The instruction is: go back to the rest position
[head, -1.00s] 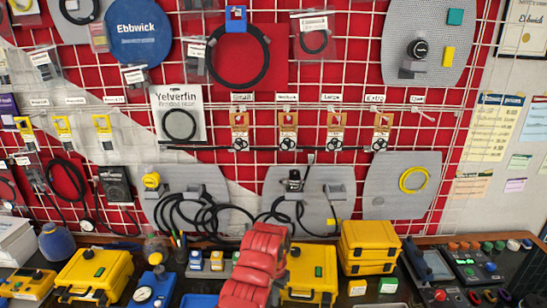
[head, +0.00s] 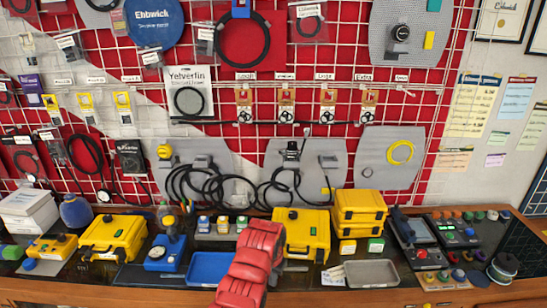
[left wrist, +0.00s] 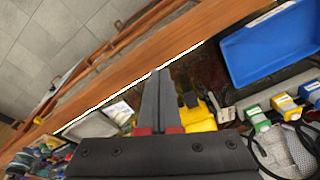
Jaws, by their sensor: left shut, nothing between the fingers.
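My red left arm (head: 250,262) rises from the bottom of the head view, in front of the bench. Its gripper is mostly hidden behind the arm there. In the left wrist view, the left gripper's dark fingers (left wrist: 158,78) are together, with nothing between them. The fingers point toward the wooden bench edge. My right gripper is in neither view.
The bench holds a blue tray (head: 208,268), a grey tray (head: 372,273) and yellow cases (head: 300,238). The blue tray also shows in the left wrist view (left wrist: 272,50). A pegboard grid with hanging parts stands behind. The wooden front edge (head: 120,297) runs below.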

